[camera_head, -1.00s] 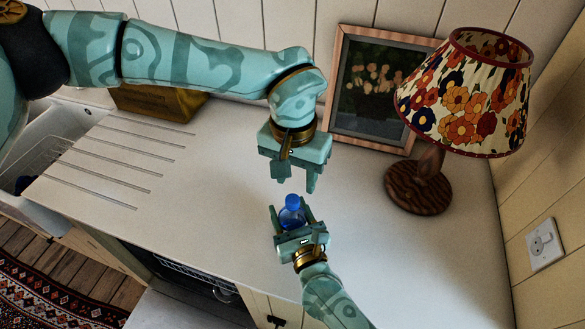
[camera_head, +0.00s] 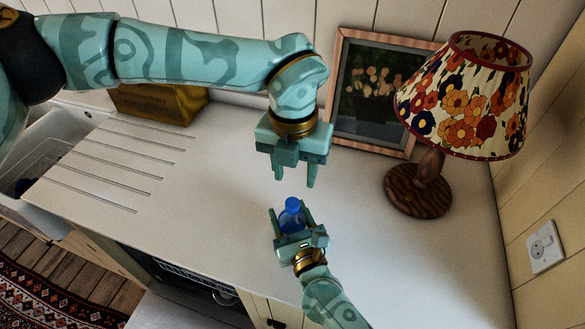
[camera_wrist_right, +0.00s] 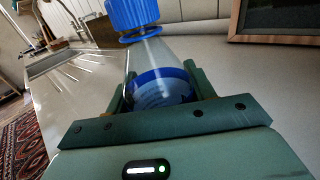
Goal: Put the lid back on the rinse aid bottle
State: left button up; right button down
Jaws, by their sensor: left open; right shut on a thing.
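The rinse aid bottle (camera_wrist_right: 160,75) is clear with a blue label. It stands between the fingers of my right gripper (camera_head: 291,215), which is shut on it just above the worktop. The blue lid (camera_head: 292,204) sits on top of the bottle's neck, and it shows at the top edge of the right wrist view (camera_wrist_right: 132,14). A blue ring shows just under the lid; I cannot tell how tightly the lid is seated. My left gripper (camera_head: 295,182) is open and empty, pointing down above the lid and apart from it.
The pale worktop (camera_head: 220,190) is clear around the grippers. A lamp (camera_head: 425,170) stands at the right, and a framed picture (camera_head: 378,95) leans on the wall behind. A golden box (camera_head: 155,103) and a sink (camera_head: 60,140) are at the left.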

aim_at(292, 202)
pick_arm(q)
jog(key=n, duration=0.6)
jog(key=shift+a, duration=0.1)
jog(key=n, duration=0.7)
jog(key=shift+s+a, duration=0.1)
jog(key=shift+f, duration=4)
